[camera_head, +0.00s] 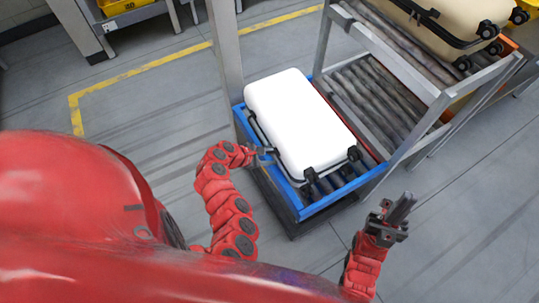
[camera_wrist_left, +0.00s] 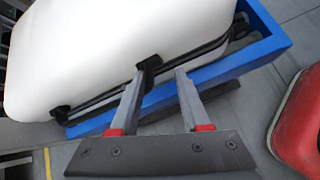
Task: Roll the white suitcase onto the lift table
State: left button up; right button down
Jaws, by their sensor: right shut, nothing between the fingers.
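The white suitcase (camera_head: 298,115) lies flat inside the blue-framed lift table (camera_head: 335,199), with its black wheels toward the near end. It covers most of the table's rollers. My left gripper (camera_head: 267,153) is at the suitcase's left long side, close to its black trim. The left wrist view shows the gripper (camera_wrist_left: 159,78) with its fingers apart, at the side of the suitcase (camera_wrist_left: 85,50) above the blue rim (camera_wrist_left: 225,70). I cannot tell whether a finger touches the suitcase. My right gripper (camera_head: 396,210) is shut and empty, right of the table's near end.
A grey two-level roller rack (camera_head: 440,100) stands right beside the lift table. A cream suitcase (camera_head: 450,25) lies on its upper level; the visible lower rollers (camera_head: 375,98) are bare. A grey post (camera_head: 225,45) rises at the table's far left corner. Floor at left is clear.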

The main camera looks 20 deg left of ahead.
pick_arm(q)
jog(key=shift+a, duration=0.15)
jog(key=p+v, duration=0.7)
jog(key=v, duration=1)
jog(key=shift+r, duration=0.1)
